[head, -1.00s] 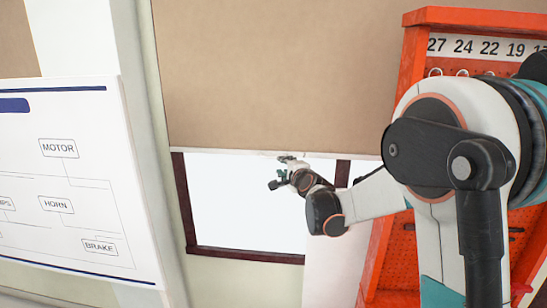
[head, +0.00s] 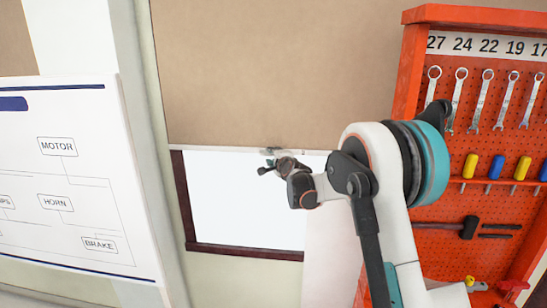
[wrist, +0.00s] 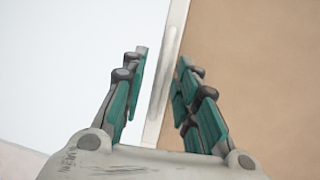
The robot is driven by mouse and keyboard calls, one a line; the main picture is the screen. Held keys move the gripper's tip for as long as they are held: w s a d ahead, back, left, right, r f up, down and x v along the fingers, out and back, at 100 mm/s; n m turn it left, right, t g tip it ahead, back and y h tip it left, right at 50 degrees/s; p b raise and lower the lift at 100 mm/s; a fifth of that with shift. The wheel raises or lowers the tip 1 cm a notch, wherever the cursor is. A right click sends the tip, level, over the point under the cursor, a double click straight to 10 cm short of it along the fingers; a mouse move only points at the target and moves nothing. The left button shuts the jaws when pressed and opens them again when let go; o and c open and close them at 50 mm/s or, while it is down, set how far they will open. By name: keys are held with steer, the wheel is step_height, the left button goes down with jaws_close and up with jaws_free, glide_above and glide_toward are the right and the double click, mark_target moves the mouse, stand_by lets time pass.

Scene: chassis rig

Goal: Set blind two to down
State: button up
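A tan blind (head: 260,70) covers the upper part of a dark-framed window in the head view. Its pale bottom bar (head: 215,148) hangs partway down, with bright window (head: 235,195) below. No number shows on the blind. My gripper (head: 269,157) is at this bar, seen small and partly hidden by my wrist. In the wrist view, my open gripper (wrist: 161,60) has its green-padded fingers on either side of the white bar (wrist: 168,70). The right finger overlaps the blind's tan side (wrist: 265,60); the left finger stands apart from the bar. I cannot tell whether either touches.
An orange tool board (head: 490,150) with wrenches and screwdrivers stands at the right, partly behind my arm. A white diagram board (head: 60,190) stands at the left. Another tan panel (head: 15,45) shows at the upper left edge. A pale wall post (head: 130,120) separates it from the window.

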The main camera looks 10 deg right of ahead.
jaws_close()
step_height(320, 180, down, 50)
steer(key=b, duration=2.8)
steer(key=shift+s+r, duration=0.1)
steer(key=shift+r, duration=0.05)
jaws_free()
